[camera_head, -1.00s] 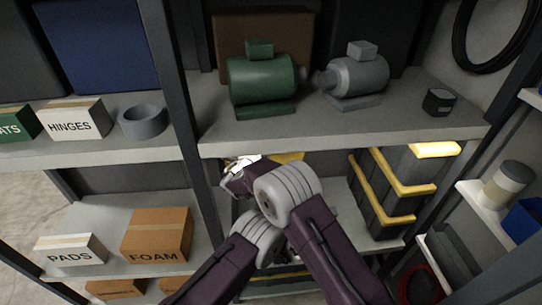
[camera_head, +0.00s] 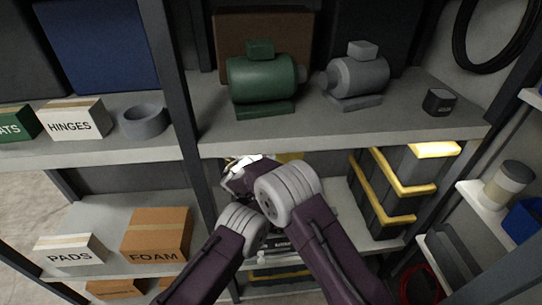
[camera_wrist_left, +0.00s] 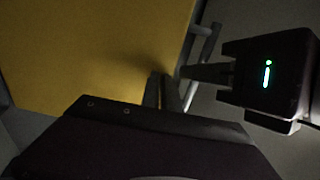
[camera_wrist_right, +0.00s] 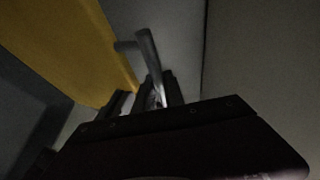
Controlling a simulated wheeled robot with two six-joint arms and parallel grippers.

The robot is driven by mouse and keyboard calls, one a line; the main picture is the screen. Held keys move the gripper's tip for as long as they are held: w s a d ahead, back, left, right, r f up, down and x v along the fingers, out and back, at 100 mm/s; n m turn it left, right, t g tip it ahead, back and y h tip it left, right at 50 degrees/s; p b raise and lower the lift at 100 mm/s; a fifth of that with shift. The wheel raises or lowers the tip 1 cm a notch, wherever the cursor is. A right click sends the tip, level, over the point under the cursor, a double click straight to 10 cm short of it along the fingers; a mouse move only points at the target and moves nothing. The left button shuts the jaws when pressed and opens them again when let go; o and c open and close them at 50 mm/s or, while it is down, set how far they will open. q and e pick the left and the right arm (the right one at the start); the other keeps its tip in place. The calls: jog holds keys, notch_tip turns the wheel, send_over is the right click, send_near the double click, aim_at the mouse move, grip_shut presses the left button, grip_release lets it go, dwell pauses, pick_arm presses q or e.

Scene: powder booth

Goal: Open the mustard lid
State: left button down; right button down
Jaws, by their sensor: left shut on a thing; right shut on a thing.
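The mustard lid (camera_wrist_left: 90,50) fills the upper left of the left wrist view. It also shows at the left of the right wrist view (camera_wrist_right: 60,45) and as a thin sliver under the upper shelf in the head view (camera_head: 290,157). A grey bar handle (camera_wrist_left: 207,45) runs along its edge; it shows in the right wrist view too (camera_wrist_right: 147,50). My left gripper (camera_wrist_left: 163,80) is shut at this edge, seemingly on the handle; its exact contact is dark. My right gripper (camera_wrist_right: 148,90) is shut on the handle, close beside the left. My arms hide both grippers in the head view.
The upper shelf (camera_head: 330,135) overhangs the lid, with a green motor (camera_head: 262,78) and a grey motor (camera_head: 357,76) on it. A rack post (camera_head: 180,95) stands left of my arms. Dark yellow-banded cases (camera_head: 385,190) stand on the right.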

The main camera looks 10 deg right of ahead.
jog(key=shift+s+f, duration=0.1)
jog(key=shift+f, duration=0.05)
pick_arm(q)
jog(key=shift+w+r, duration=0.35)
jog(key=shift+r, duration=0.25)
pick_arm(e)
jog(key=shift+s+f, duration=0.1)
jog(key=c, duration=1.7)
grip_release()
pick_arm(q)
jog(key=shift+f, duration=0.1)
